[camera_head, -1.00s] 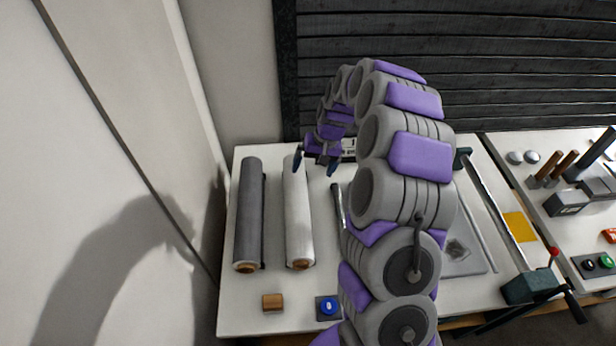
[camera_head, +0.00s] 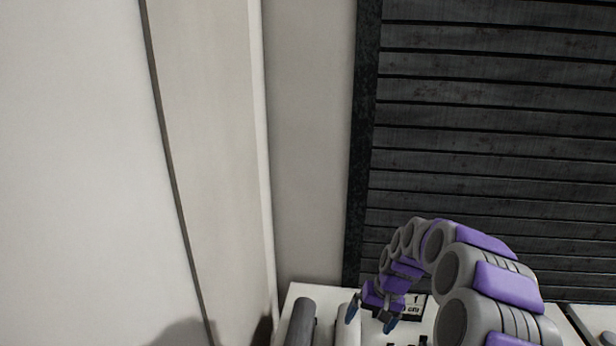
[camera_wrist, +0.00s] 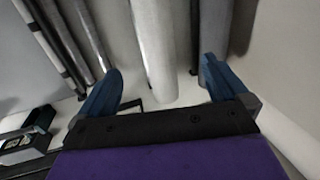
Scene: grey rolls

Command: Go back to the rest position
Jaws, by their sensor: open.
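My gripper (camera_head: 371,318) is open, with its two blue fingers spread, at the bottom of the head view. In the wrist view my gripper (camera_wrist: 160,90) has nothing between its fingertips that it holds. A white roll (camera_wrist: 153,45) lies beyond the fingers, in line with the gap between them; its end also shows in the head view (camera_head: 347,328). A dark grey roll (camera_head: 300,322) lies to the left of the white roll. The front parts of both rolls are cut off by the lower edge of the head view.
The white table (camera_head: 312,292) shows only along the bottom of the head view. A dark slatted panel (camera_head: 490,120) stands behind it, and a pale wall (camera_head: 75,150) is at the left.

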